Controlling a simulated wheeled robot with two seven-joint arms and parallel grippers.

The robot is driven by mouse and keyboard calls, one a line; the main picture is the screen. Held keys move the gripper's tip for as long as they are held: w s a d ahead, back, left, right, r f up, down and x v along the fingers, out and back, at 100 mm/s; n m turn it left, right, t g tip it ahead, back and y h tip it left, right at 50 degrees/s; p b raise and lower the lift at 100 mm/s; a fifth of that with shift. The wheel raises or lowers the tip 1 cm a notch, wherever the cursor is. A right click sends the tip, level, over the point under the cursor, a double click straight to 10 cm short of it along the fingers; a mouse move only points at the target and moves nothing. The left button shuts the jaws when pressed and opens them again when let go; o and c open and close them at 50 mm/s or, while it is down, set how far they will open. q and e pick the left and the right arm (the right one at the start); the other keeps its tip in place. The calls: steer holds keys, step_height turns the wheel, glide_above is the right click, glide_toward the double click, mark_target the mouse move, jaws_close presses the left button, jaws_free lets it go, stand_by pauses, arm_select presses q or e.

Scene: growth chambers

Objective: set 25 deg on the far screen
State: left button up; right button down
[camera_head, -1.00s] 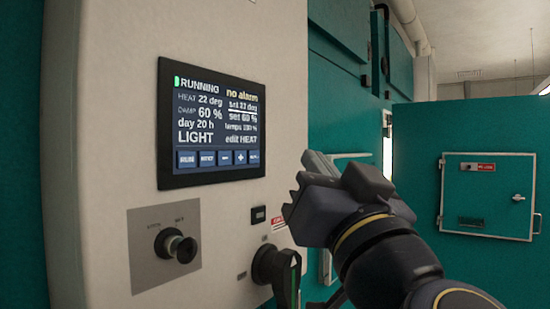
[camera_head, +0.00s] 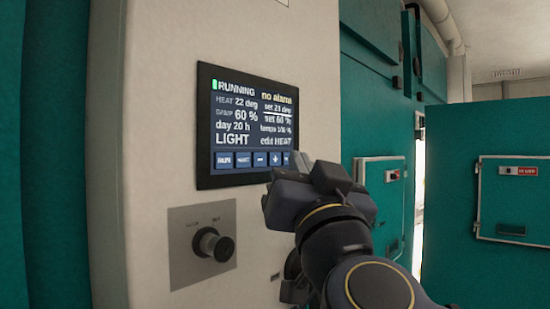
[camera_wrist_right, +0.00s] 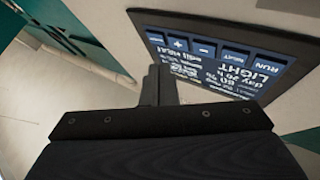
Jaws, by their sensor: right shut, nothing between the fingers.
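The black-framed screen (camera_head: 248,125) is on the pale cabinet front. It reads RUNNING, no alarm, HEAT 22 deg, 60 %, day 20 h, LIGHT and edit HEAT. The underlined heat set line (camera_head: 278,108) starts with 2; its second digit is too blurred to be sure. A row of blue buttons runs along the bottom, with minus (camera_head: 260,160) and plus (camera_head: 276,160) towards the right. My right gripper (camera_head: 301,160) is shut and empty at the screen's lower right corner, covering part of the last button. In the right wrist view its fingers (camera_wrist_right: 160,84) are beside the upside-down screen (camera_wrist_right: 225,58), contact unclear. My left gripper is out of view.
A dark knob (camera_head: 213,245) on a grey plate sticks out below the screen. Another dark control below is mostly hidden by my right arm. Teal walls with a hatch (camera_head: 382,205) and another hatch (camera_head: 512,200) stand to the right.

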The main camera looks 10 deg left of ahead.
steer(key=shift+w+a, duration=0.35)
steer(key=shift+a, duration=0.15)
stand_by(1.8)
steer(key=shift+w+a+p, duration=0.25)
steer(key=shift+a+p, duration=0.1)
steer(key=shift+p, duration=0.05)
steer(key=shift+w+a, duration=0.15)
steer(key=shift+a, duration=0.05)
stand_by(0.5)
steer(key=shift+d, duration=0.1)
stand_by(0.3)
steer(key=shift+s+d+p, duration=0.3)
steer(key=shift+s+d, duration=0.1)
steer(key=shift+d, duration=0.1)
steer(key=s+d, duration=0.1)
steer(key=d, duration=0.1)
steer(key=s+d, duration=0.2)
stand_by(0.5)
